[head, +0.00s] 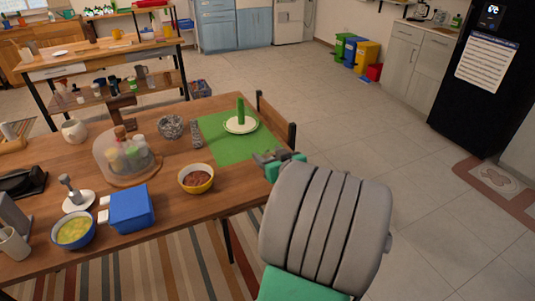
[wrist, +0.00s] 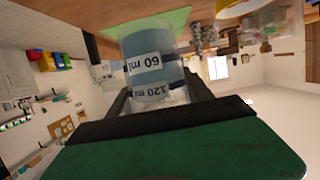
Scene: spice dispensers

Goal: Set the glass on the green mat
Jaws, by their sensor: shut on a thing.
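The glass (wrist: 152,68) is a clear measuring glass with bluish contents and white bands reading 60 ml and 120 ml. My gripper (wrist: 158,88) is shut on it, with a dark finger on each side. The wrist picture is turned over, with the table at its top. The green mat (head: 219,150) lies at the table's right end in the head view. It also shows beyond the glass in the wrist view (wrist: 180,20). In the head view my gripper (head: 272,158) is at the mat's front right corner, and my arm mostly hides the glass. I cannot tell whether the glass touches the mat.
A white plate (head: 241,126) with an upright green object (head: 240,110) stands on the mat's back part. A yellow bowl (head: 196,181) of brown food stands left of the mat's front. The mat's front part looks clear.

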